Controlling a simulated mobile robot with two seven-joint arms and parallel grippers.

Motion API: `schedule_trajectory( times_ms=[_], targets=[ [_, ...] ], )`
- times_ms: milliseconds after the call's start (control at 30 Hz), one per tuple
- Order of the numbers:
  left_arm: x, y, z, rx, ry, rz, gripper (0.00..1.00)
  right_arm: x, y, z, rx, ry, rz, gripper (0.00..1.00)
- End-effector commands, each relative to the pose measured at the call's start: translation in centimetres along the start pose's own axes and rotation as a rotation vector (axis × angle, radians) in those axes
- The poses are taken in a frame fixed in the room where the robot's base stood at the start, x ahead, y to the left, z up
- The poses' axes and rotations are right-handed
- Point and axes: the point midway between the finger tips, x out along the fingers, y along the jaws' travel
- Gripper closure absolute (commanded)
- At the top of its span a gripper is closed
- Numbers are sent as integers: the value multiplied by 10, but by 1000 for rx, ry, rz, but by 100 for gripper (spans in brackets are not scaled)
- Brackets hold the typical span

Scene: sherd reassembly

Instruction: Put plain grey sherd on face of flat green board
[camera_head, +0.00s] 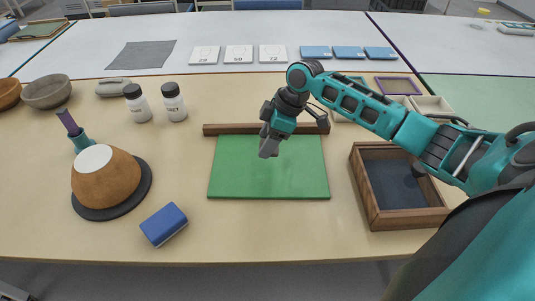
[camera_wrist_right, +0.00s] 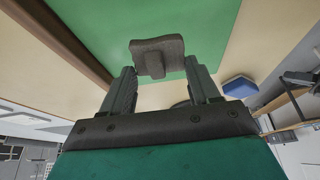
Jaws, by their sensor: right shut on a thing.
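The plain grey sherd (camera_head: 269,147) is held below my right gripper (camera_head: 272,134), above the upper middle part of the flat green board (camera_head: 268,180). In the right wrist view the sherd (camera_wrist_right: 157,47) shows as a dark grey slab with a small stub, at the tips of the gripper fingers (camera_wrist_right: 160,80). The green board (camera_wrist_right: 200,20) lies beyond it. A gap under the sherd is hard to judge. My left gripper is not in view.
A wooden ledge (camera_head: 230,129) runs along the board's back edge. A wooden tray (camera_head: 378,220) stands right of it. A blue block (camera_head: 164,224), a brown bowl on a dark disc (camera_head: 110,184) and two white jars (camera_head: 174,103) are left. The table front is clear.

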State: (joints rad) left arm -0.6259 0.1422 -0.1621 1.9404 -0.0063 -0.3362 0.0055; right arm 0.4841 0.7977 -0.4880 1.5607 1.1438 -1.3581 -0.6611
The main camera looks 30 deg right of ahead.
Motion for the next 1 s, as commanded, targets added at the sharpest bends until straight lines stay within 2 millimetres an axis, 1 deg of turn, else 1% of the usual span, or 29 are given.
schedule_trajectory(
  times_ms=[167, 400, 467, 767, 800, 1000],
  targets=[
    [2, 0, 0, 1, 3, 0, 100, 11, 0, 5, 0, 0, 2, 70],
    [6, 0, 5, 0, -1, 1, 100, 42, 0, 18, 2, 0, 0, 70],
    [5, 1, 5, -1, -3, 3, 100, 45, 0, 19, 1, 1, 2, 70],
    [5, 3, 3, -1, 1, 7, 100, 46, 0, 20, 0, 0, 2, 70],
    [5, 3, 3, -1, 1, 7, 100, 47, 0, 20, -1, 0, 2, 37],
    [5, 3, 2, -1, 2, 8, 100, 46, 0, 20, 0, 0, 2, 18]
  ],
)
